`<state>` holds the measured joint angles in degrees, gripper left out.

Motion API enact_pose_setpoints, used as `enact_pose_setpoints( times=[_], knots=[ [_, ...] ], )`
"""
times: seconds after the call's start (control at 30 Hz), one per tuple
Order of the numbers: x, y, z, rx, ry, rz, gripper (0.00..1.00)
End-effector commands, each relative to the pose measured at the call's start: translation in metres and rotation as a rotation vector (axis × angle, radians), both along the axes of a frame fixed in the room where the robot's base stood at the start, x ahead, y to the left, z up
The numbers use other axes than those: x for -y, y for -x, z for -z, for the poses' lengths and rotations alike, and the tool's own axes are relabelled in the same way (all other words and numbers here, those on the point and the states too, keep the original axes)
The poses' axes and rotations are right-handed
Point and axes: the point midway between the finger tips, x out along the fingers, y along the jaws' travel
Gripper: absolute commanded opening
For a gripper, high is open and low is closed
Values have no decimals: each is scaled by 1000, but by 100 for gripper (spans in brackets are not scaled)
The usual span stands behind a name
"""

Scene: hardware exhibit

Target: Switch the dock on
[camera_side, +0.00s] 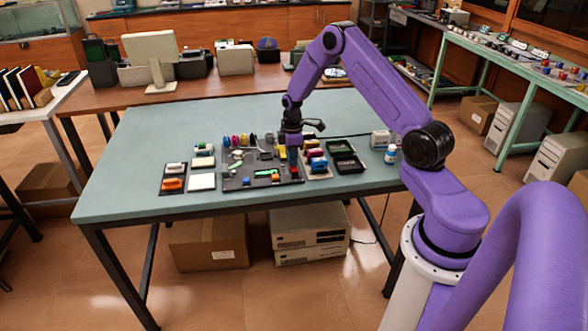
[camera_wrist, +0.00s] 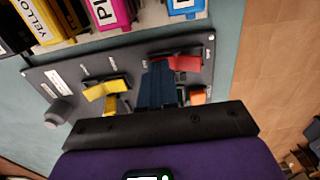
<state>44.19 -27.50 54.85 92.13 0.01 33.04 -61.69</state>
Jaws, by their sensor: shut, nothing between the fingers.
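A dark grey panel (camera_side: 240,185) with several small fittings lies on the teal table; it also shows in the wrist view (camera_wrist: 42,72). In the wrist view it bears a yellow lever-like part (camera_wrist: 105,90), a red one (camera_wrist: 186,62), a grey knob (camera_wrist: 57,113) and a small orange part (camera_wrist: 198,97). I cannot tell which fitting belongs to the dock, and its label is unreadable. My gripper (camera_side: 292,161) points down over the panel's right part, shut and empty. Its dark blue fingers (camera_wrist: 157,86) are beside the red part; contact cannot be told. They hide some of the panel.
Yellow (camera_wrist: 38,20), pink (camera_wrist: 108,12) and blue (camera_wrist: 185,6) boxes stand beside the panel. White and orange items lie left. The table's left part is clear.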

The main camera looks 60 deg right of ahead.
Motion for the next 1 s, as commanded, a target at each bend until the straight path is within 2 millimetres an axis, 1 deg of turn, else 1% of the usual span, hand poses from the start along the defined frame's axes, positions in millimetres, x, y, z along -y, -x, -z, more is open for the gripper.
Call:
enact_pose_setpoints(
  times=[0.17,0.8,1.0],
  knots=[
    [0,-1,-8,2,1,0,0],
    [0,-1,-58,2,1,0,0],
    [0,0,-69,1,1,0,0]
  ],
)
